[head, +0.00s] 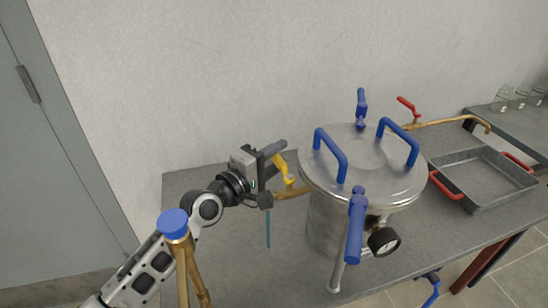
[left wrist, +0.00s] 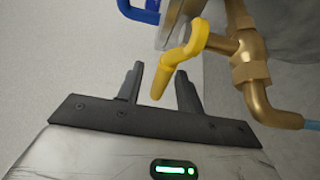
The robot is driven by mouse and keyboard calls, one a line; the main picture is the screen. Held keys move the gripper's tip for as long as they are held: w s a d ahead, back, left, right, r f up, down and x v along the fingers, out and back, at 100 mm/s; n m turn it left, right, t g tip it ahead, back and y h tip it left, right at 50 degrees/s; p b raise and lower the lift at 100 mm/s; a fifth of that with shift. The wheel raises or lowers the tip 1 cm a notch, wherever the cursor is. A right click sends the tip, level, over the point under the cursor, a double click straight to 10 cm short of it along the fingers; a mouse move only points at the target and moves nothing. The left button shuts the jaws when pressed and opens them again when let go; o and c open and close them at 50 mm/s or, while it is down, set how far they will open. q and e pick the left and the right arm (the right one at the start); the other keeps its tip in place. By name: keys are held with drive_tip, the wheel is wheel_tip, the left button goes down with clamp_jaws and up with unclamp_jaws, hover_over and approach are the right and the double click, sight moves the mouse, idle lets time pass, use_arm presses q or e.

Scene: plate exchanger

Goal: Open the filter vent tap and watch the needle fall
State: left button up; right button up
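The filter is a round steel vessel (head: 335,222) with a domed lid (head: 365,165) on the table. The vent tap's yellow lever (head: 281,166) sits on a brass fitting (head: 292,192) at the vessel's left side. In the left wrist view the lever (left wrist: 168,74) slants down from the brass fitting (left wrist: 250,70), its free end between my fingers. My left gripper (left wrist: 160,82) is open around the lever, with gaps showing on both sides; it also shows in the head view (head: 270,172). The black-rimmed gauge (head: 384,240) faces front right; its needle is too small to read. My right gripper is out of view.
Blue lid handles (head: 331,155) and blue clamp levers (head: 355,228) stick up around the vessel. A blue tube (head: 268,228) hangs below the vent fitting. A grey tray (head: 480,200) with red handles and a red-handled brass tap (head: 409,108) are at right.

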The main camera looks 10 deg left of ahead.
use_arm(q)
drive_tip(key=b+v, duration=0.1)
drive_tip(key=v, duration=1.1)
